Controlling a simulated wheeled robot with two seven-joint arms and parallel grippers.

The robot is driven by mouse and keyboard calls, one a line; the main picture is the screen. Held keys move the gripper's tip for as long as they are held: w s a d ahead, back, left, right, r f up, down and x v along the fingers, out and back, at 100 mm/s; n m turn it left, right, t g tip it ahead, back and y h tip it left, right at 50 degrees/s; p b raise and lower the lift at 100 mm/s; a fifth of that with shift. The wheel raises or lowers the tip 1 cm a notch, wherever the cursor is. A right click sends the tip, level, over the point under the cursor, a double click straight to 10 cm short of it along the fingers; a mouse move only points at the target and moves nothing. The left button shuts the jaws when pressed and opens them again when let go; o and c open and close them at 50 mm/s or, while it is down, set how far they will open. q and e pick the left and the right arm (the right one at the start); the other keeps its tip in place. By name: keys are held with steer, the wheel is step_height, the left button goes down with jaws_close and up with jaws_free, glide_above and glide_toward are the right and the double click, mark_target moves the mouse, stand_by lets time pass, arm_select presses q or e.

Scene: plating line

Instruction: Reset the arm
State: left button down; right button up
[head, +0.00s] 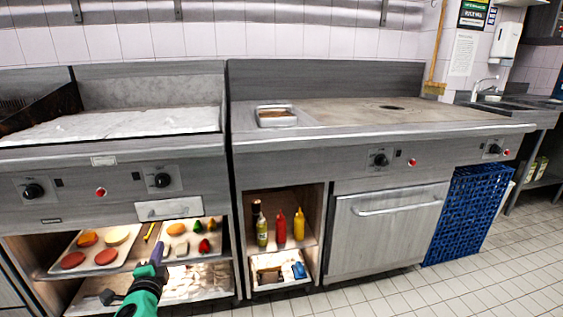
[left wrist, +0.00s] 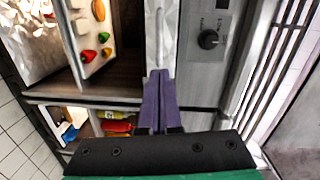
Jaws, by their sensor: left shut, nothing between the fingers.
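My left gripper (head: 152,263) comes in from the bottom left of the head view, with a green body and purple fingers. It is in front of the open shelf under the griddle, with its fingertips below the small drawer handle. In the left wrist view the purple fingers (left wrist: 158,88) are together with nothing between them. They point at the counter front beside a strip of pale metal. My right gripper does not show in either view.
Trays of food (head: 97,250) lie on the shelf behind the left gripper. Bottles (head: 280,227) stand in the middle cubby. A metal pan (head: 276,116) sits on the counter. Blue crates (head: 465,215) stand at the right. The tiled floor (head: 400,292) in front is clear.

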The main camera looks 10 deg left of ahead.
arm_select(q)
steer(key=s+d+f+n+g, duration=0.1)
steer(key=s+f+n+g, duration=0.15)
steer(key=f, duration=0.45)
steer(key=s+d+f+n+g, duration=0.1)
steer(key=s+f+n+g, duration=0.1)
steer(key=s+f+n, duration=0.3)
steer(key=s+d+f+n+g+h, duration=0.25)
steer(key=s+d+f+g, duration=0.25)
steer(key=s+d+f, duration=0.4)
steer(key=s+d+f+n+g+h, duration=0.1)
steer(key=s+d+f+g+h, duration=0.4)
steer(key=s+f, duration=0.6)
steer(key=s+a+r+p, duration=0.1)
steer(key=s+r+p, duration=0.1)
steer(key=s+p, duration=0.6)
steer(key=s+a+r+y+p, duration=0.1)
steer(key=s+r+p, duration=0.2)
steer(key=s+p, duration=0.5)
steer(key=shift+s+a+m+p, duration=0.25)
steer(key=shift+m+p, duration=0.15)
steer(key=shift+p, duration=4.05)
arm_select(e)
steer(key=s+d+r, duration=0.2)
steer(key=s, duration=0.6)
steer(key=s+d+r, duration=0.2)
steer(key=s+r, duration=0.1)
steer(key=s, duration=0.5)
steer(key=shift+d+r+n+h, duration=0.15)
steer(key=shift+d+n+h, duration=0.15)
